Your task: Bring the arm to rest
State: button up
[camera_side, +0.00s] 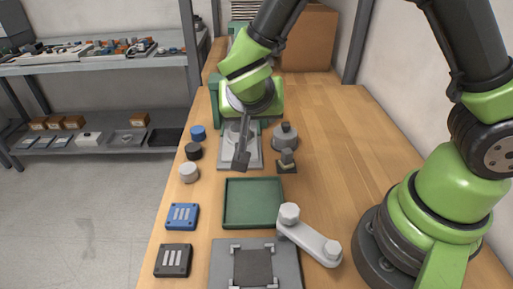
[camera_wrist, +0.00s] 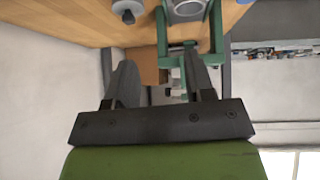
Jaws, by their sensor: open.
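My gripper (camera_side: 242,160) hangs over the grey base plate (camera_side: 226,152) of a green stand at the far part of the table in the side view. In the wrist view my gripper (camera_wrist: 160,80) shows two dark fingers set apart, with nothing between them. The camera there looks across the table toward the wall, with the green stand (camera_wrist: 216,40) beyond the fingers. My arm comes over from the right and bends down toward the stand. In the side view the fingers overlap, so their gap is hidden there.
A green tray (camera_side: 253,226) lies empty nearer the camera. A grey fixture (camera_side: 287,240) arm and a plate (camera_side: 222,262) are in front. Blue, black and white round caps (camera_side: 189,173) line the left edge, by blue (camera_side: 181,217) and black (camera_side: 173,260) blocks. The table's right side (camera_side: 345,140) is clear.

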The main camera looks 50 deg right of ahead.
jog(key=s+d+r+n+t+y, duration=0.1)
jog(key=s+r+n+y, duration=0.4)
jog(key=s+r, duration=1)
jog(key=shift+s+d+r+t+y, duration=0.2)
jog(key=shift+s+t+y, duration=0.4)
jog(key=shift+s+y, duration=0.95)
jog(key=shift+w+y, duration=0.25)
